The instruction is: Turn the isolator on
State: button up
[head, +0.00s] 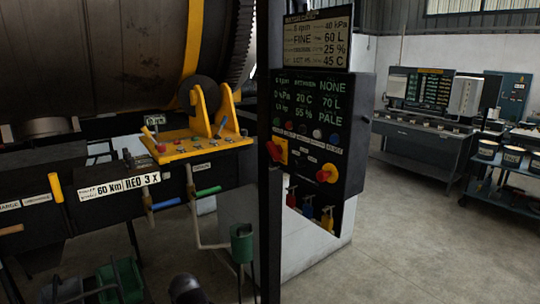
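A dark control panel (313,128) stands right of the middle in the head view, with a lit text display, a row of small coloured buttons and two red-and-yellow rotary switches. The left switch (279,150) is a red knob on a yellow plate, close beside a black post. The right switch (326,173) is a red knob on a yellow base, lower on the panel. Their labels are too small to read, so I cannot tell which is the isolator or how either is set. I cannot make out my gripper in this view.
The black post (269,220) rises just left of the panel. Small red, blue and yellow handles (308,212) sit below it. A large drum (100,60) and pipework fill the left. A workbench (425,140) and a blue cart (510,175) stand right, with open floor (420,245) before them.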

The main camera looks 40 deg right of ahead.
aim_at(276, 151)
jog(key=k, duration=0.65)
jog(key=z, duration=0.45)
jog(key=i, duration=1.65)
jog(key=u, duration=0.3)
